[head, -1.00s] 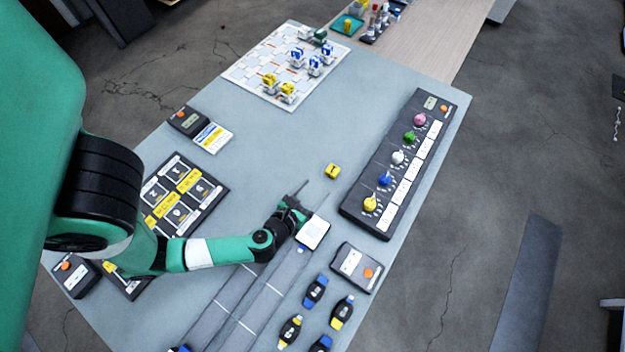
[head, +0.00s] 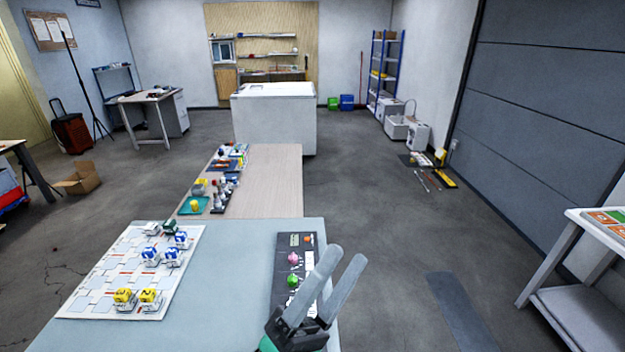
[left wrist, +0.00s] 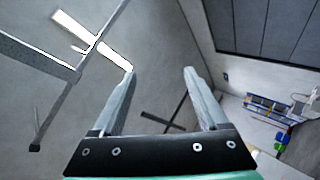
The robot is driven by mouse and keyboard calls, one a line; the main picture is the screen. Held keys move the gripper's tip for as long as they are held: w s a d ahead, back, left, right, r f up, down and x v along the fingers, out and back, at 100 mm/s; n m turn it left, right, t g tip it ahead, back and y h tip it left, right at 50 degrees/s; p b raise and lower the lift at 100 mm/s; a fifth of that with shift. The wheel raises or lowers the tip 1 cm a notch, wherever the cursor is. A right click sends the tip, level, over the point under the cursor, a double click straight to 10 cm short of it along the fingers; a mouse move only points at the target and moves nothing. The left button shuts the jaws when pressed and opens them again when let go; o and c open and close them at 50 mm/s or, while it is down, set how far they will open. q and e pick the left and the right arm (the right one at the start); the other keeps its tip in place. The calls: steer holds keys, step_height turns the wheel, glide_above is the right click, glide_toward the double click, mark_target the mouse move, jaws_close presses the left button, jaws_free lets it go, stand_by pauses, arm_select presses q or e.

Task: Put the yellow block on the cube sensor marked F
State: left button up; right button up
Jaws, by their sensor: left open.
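Several small cube units with yellow or blue-and-white tops stand on the white patterned board (head: 88,285). Two at the front, a left one (head: 123,297) and a right one (head: 150,298), have yellow tops. Their letters are too small to read, so I cannot tell which is F. A small yellow block (head: 195,205) sits on a teal tray on the wooden table. The yellow block seen earlier on the grey table is out of view. My left gripper (head: 343,255) is raised, open and empty; it also shows in the left wrist view (left wrist: 160,72). My right gripper is not in view.
The black knob panel (head: 284,268) lies at the grey table's right edge, partly behind my left gripper. The wooden table (head: 280,180) adjoins the far side. The grey table's middle (head: 225,290) is clear. A white shelf unit (head: 575,300) stands at right.

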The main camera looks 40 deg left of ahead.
arm_select(q)
steer(key=s+d+r+m+h, duration=0.25)
steer(key=r+m+h, duration=0.45)
steer(key=r+m, duration=0.9)
steer(key=s+a+r+m+y, duration=0.1)
steer(key=a+r+y, duration=0.2)
steer(key=r+y, duration=0.2)
steer(key=y, duration=0.3)
steer(key=shift+a+m+t, duration=0.2)
steer(key=shift+m+t, duration=0.1)
steer(key=shift+m, duration=0.1)
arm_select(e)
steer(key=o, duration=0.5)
arm_select(q)
steer(key=shift+s, duration=0.1)
